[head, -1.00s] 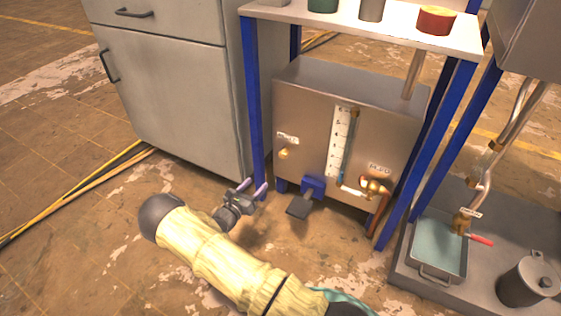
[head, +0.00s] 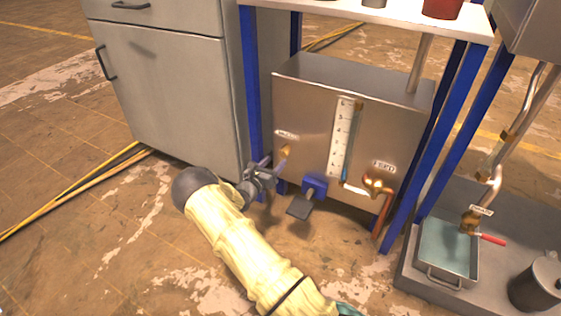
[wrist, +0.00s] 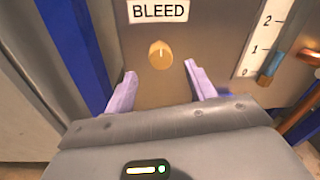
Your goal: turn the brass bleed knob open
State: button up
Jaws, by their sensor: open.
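The brass bleed knob (wrist: 160,54) is a small round knob with a pale line pointing up. It sits on the steel box's front (head: 310,110), under a label (wrist: 159,11) reading BLEED. In the head view the knob (head: 285,150) is at the box's left side. My gripper (wrist: 160,74) is open, its pale purple fingers apart on either side of and below the knob in the wrist view. Nothing is between them, and they appear short of the knob. In the head view my gripper (head: 274,161) is just left of and below the knob.
A sight gauge (head: 341,135) and a second brass valve (head: 374,183) are on the box to the right. A blue pedal (head: 312,187) is below. A blue frame leg (head: 251,90) stands close at left, beside a grey cabinet (head: 170,90).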

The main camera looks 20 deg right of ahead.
aim_at(282, 154)
jog(key=b+x, duration=0.2)
jog(key=x, duration=0.2)
jog(key=shift+w+d+f, duration=0.1)
jog(key=shift+f, duration=0.1)
jog(key=shift+w+d+r, duration=0.2)
jog(key=shift+w+d, duration=0.1)
jog(key=shift+d, duration=0.1)
jog(key=c, duration=1)
